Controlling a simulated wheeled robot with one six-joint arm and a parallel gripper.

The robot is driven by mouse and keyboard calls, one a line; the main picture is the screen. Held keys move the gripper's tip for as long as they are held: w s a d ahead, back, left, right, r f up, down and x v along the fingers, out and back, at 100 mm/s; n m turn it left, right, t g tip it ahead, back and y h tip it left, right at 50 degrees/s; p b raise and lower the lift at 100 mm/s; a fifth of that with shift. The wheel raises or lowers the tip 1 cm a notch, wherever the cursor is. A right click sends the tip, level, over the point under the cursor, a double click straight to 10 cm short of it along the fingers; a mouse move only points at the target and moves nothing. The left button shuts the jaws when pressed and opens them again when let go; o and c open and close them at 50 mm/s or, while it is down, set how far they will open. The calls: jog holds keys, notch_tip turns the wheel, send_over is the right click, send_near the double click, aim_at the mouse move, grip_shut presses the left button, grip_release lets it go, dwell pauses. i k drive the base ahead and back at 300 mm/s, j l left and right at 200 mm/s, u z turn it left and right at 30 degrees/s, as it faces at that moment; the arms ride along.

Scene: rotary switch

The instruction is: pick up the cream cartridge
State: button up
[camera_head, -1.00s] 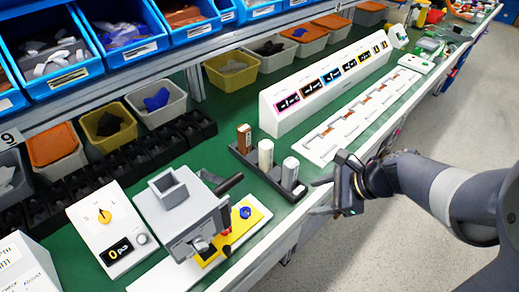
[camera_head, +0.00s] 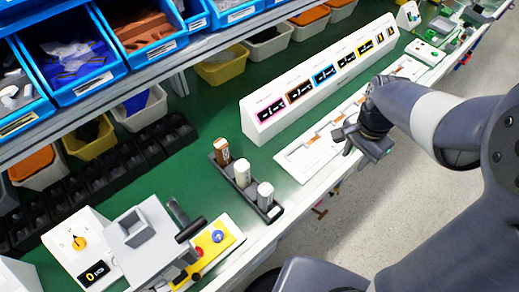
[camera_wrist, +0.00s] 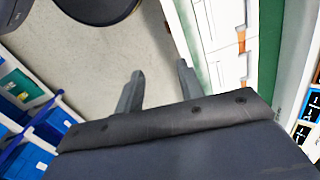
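A dark holder (camera_head: 274,213) stands on the green bench with three upright cartridges in a row. The cream cartridge (camera_head: 242,173) is in the middle, between a brown cartridge (camera_head: 222,151) and a light grey one (camera_head: 265,195). My gripper (camera_head: 345,140) is up and to the right of the holder, near the long white panel, well apart from the cartridges. In the wrist view its two fingers (camera_wrist: 158,87) are spread with nothing between them. The cartridges are not in the wrist view.
A white sloped display box (camera_head: 262,133) stands behind the white slotted panel (camera_head: 300,160). A grey machine (camera_head: 140,245) and a yellow panel with buttons (camera_head: 222,240) are left of the holder. Bins line the back. Green bench is clear just behind the holder.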

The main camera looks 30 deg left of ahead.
aim_at(242, 168)
jog(key=i+u, duration=0.15)
jog(key=u, duration=0.2)
jog(key=i+l+u, duration=0.1)
jog(key=u, duration=0.3)
jog(key=i+l+u, duration=0.1)
jog(key=u, duration=0.25)
jog(key=i+u, duration=0.1)
jog(key=u, duration=0.5)
